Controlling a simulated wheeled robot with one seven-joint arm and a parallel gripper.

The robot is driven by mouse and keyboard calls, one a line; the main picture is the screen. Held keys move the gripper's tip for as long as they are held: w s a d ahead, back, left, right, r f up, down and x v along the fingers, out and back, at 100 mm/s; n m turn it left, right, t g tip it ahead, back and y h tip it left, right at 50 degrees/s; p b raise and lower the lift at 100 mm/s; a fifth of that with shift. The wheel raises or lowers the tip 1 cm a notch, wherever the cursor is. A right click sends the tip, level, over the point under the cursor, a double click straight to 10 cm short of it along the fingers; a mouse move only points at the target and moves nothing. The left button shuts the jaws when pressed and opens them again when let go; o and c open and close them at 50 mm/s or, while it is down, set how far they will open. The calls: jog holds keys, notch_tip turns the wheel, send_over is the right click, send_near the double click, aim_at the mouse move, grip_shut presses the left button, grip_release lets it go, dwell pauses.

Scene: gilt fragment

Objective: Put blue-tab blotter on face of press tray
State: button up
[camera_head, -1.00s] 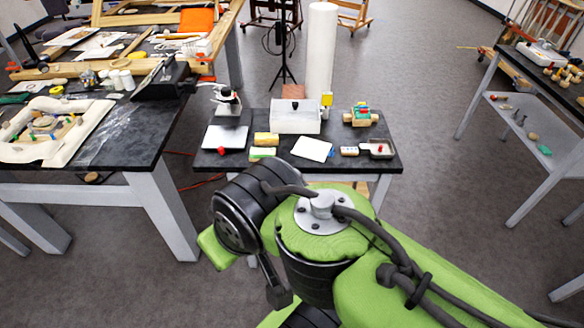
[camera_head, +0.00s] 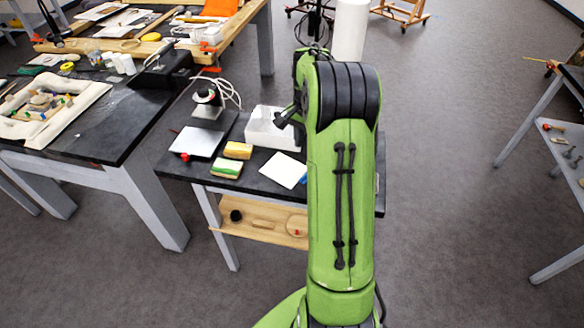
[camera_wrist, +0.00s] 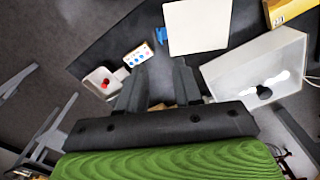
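The blotter is a white square sheet (camera_head: 283,170) on the small black table in the head view. In the wrist view the white sheet (camera_wrist: 198,27) lies at top centre, with its blue tab (camera_wrist: 161,35) on its left edge. My gripper (camera_wrist: 158,75) is open and empty above the table, its two fingers apart below the tab. A white flat tray with a red knob (camera_head: 198,142) lies at the table's left; a small white tray with a red piece (camera_wrist: 103,83) shows in the wrist view. I cannot tell which is the press tray.
A white open box (camera_head: 268,128) stands behind the sheet, and it shows at right in the wrist view (camera_wrist: 262,75). Yellow (camera_head: 238,150) and green-yellow sponge-like blocks (camera_head: 226,168) lie left of the sheet. A dotted block (camera_wrist: 138,54) lies beside the small tray.

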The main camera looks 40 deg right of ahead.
jog(key=b, duration=0.1)
send_near(305, 172)
jog(key=shift+s+a+f, duration=0.15)
jog(key=shift+s+a, duration=0.85)
jog(key=shift+s, duration=0.25)
notch_tip(305, 172, down, 6)
jog(key=shift+w+a+f+b, duration=0.1)
jog(key=shift+a+b, duration=0.05)
jog(key=shift+b, duration=0.35)
grip_shut()
